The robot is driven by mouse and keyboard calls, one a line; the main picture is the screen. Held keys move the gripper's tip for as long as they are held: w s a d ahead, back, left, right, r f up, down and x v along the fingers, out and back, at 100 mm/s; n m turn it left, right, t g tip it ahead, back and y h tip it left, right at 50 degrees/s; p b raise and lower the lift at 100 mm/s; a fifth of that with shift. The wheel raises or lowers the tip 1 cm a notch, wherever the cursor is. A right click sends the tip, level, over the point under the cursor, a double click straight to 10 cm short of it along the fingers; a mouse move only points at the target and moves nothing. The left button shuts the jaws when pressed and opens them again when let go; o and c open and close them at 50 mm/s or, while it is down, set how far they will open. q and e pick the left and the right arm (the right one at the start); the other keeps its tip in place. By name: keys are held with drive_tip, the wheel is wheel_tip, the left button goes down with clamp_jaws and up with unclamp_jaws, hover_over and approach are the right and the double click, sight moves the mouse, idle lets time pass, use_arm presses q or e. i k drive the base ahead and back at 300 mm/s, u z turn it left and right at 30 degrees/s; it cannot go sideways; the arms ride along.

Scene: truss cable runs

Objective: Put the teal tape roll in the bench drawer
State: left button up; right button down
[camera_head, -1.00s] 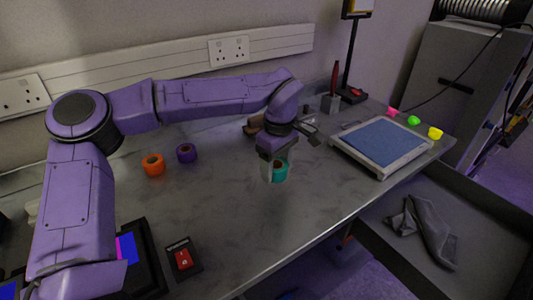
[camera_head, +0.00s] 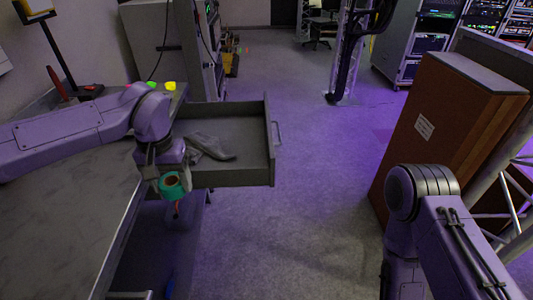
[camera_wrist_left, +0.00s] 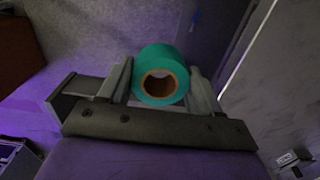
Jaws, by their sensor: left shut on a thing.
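The teal tape roll (camera_head: 174,185) is held in my left gripper (camera_head: 170,187), near the bench's front edge and in front of the open drawer. In the left wrist view the teal tape roll (camera_wrist_left: 161,75) sits between the two fingers of the left gripper (camera_wrist_left: 160,85), its brown core facing the camera. The bench drawer (camera_head: 255,178) is pulled open to the right of the bench, with a grey cloth (camera_head: 208,147) lying inside at its left. My right arm shows at the lower right, but its gripper is out of the picture.
The bench top (camera_head: 75,215) is bare in its near part. Yellow (camera_head: 169,86) and green rolls lie on its far end. A brown case (camera_head: 440,135) stands at the right by a metal truss. The floor (camera_head: 310,200) between is clear.

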sight(234, 148)
drive_tip(key=z, duration=0.7)
drive_tip(key=i, duration=1)
drive_tip(key=u, duration=0.3)
